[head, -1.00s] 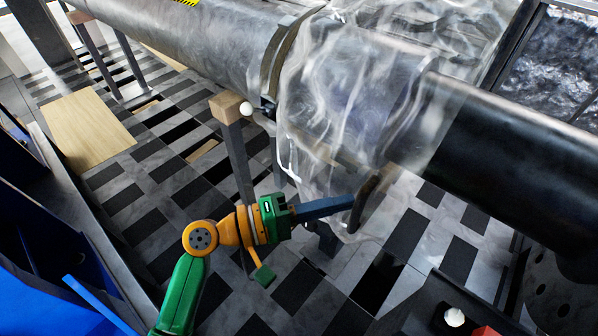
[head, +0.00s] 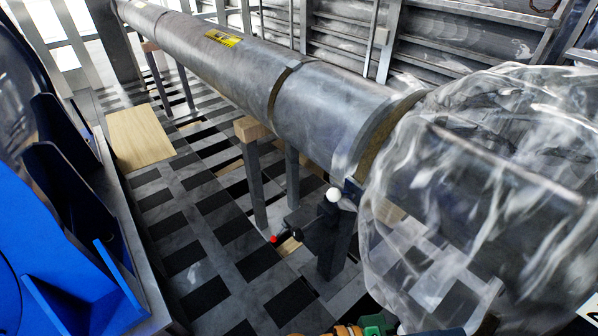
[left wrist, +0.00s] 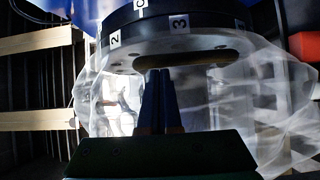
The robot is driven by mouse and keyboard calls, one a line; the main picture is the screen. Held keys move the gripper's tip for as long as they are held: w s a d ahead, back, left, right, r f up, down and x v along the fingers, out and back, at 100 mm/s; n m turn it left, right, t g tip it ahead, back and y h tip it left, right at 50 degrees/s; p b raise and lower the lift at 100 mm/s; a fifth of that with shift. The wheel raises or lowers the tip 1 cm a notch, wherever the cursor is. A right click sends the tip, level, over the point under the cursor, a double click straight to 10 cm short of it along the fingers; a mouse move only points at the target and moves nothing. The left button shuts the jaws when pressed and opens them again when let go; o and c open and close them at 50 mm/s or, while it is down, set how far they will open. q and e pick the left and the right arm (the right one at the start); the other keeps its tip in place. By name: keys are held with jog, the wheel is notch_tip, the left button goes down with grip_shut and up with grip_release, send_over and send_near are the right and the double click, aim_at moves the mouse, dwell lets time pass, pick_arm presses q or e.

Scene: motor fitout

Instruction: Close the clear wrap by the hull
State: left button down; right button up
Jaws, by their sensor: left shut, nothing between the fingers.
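The clear wrap (head: 480,190) hangs crumpled and see-through at the right of the head view, its left edge by the brown-rimmed end of the grey hull tube (head: 330,110). In the left wrist view the wrap (left wrist: 235,105) spreads on both sides of my left gripper (left wrist: 160,75). In the head view only bits of my left arm show at the bottom edge. My right gripper is out of view.
A dark ring with numbered labels (left wrist: 200,25) is above the fingers in the wrist view. A post with a white ball (head: 333,194) stands below the hull end. Blue machinery (head: 60,220) is at the left. Open checkered floor (head: 220,230) lies between.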

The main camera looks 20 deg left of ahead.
pick_arm(q)
jog(key=s+d, duration=0.1)
jog(key=d, duration=0.1)
jog(key=s+d, duration=0.1)
jog(key=s, duration=0.1)
jog(key=shift+d+p, duration=0.35)
jog(key=shift+p, duration=0.05)
jog(key=shift+w, duration=0.1)
